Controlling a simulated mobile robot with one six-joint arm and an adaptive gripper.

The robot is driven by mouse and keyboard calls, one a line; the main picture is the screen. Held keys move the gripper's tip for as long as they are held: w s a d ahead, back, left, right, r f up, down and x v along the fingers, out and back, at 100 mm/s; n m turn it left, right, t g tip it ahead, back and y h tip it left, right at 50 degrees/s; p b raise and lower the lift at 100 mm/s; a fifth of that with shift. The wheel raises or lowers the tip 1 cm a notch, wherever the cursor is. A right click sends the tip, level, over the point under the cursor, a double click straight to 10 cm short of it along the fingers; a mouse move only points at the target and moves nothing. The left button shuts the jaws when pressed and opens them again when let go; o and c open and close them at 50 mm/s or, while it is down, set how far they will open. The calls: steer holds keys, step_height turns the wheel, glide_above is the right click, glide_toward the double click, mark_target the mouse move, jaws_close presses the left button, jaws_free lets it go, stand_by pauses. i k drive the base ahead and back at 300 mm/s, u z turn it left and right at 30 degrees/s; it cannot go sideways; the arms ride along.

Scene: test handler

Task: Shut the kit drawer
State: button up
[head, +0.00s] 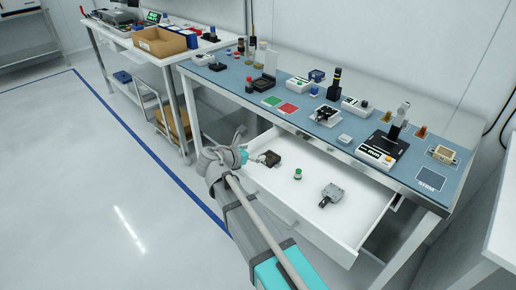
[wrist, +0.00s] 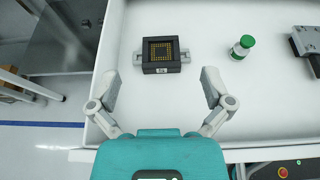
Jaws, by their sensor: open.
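The kit drawer (head: 345,223) is white and stands pulled out from under the workbench in the head view. Its white floor fills much of the wrist view (wrist: 200,95). In it lie a black socket block (wrist: 161,54) with gold contacts, a small green-capped bottle (wrist: 243,47) and a grey metal device (head: 331,194), cut off at the right edge of the wrist view. My gripper (wrist: 162,88) is open and empty, its fingers spread above the drawer near one edge. In the head view my gripper (head: 243,153) is at the drawer's left end, partly hidden by my arm.
The workbench's blue mat (head: 240,80) holds several devices, and red and green pads above the drawer. A second bench with a cardboard box (head: 165,42) and a cart (head: 165,118) stand at the left. Open floor (head: 90,190) lies left of the drawer.

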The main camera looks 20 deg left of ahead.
mark_target(340, 229)
steer(key=k, duration=0.95)
